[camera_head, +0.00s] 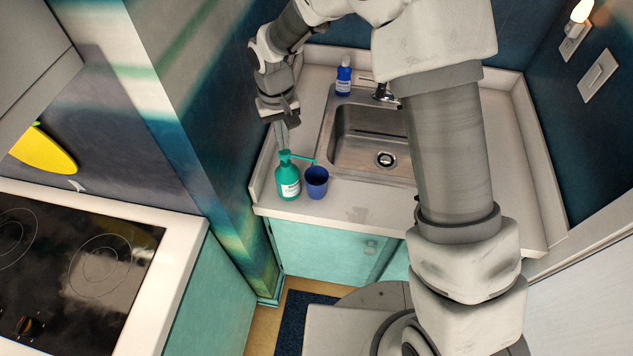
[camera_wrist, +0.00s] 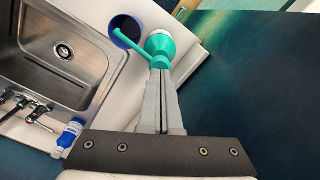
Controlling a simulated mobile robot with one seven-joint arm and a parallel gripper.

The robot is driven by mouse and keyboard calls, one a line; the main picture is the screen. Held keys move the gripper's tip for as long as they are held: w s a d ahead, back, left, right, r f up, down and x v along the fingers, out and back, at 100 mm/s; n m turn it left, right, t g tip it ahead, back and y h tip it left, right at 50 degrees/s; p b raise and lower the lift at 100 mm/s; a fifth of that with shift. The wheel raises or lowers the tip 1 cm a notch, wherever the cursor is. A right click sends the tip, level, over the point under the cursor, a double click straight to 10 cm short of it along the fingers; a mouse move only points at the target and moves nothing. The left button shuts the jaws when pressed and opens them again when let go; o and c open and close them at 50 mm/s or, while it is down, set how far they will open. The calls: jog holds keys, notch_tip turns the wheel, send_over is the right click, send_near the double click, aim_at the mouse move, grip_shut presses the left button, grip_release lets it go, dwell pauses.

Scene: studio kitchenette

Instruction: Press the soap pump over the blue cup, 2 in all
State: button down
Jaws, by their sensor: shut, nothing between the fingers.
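The green soap pump bottle (camera_head: 288,181) stands upright on the white counter near its front left corner. Its spout points right, toward the blue cup (camera_head: 316,181), which stands upright just beside it. My gripper (camera_head: 282,143) is shut and empty, pointing down, with its fingertips at or just above the pump head; I cannot tell whether they touch. In the wrist view the closed fingers (camera_wrist: 160,76) reach to the green pump head (camera_wrist: 160,60), and the spout reaches over the rim of the blue cup (camera_wrist: 125,31). The inside of the cup is mostly hidden.
A metal sink (camera_head: 372,139) with a faucet (camera_head: 382,92) lies right of the cup. A dark wall rises left of the counter. A black cooktop (camera_head: 75,265) is at the lower left.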

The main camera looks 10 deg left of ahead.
aim_at(284, 152)
jog(key=shift+f, duration=0.15)
jog(key=shift+f+b, duration=1.15)
jog(key=shift+f, duration=0.2)
jog(key=shift+r+p, duration=0.95)
jog(key=shift+r, duration=0.55)
notch_tip(284, 152, up, 6)
jog(key=p, duration=0.3)
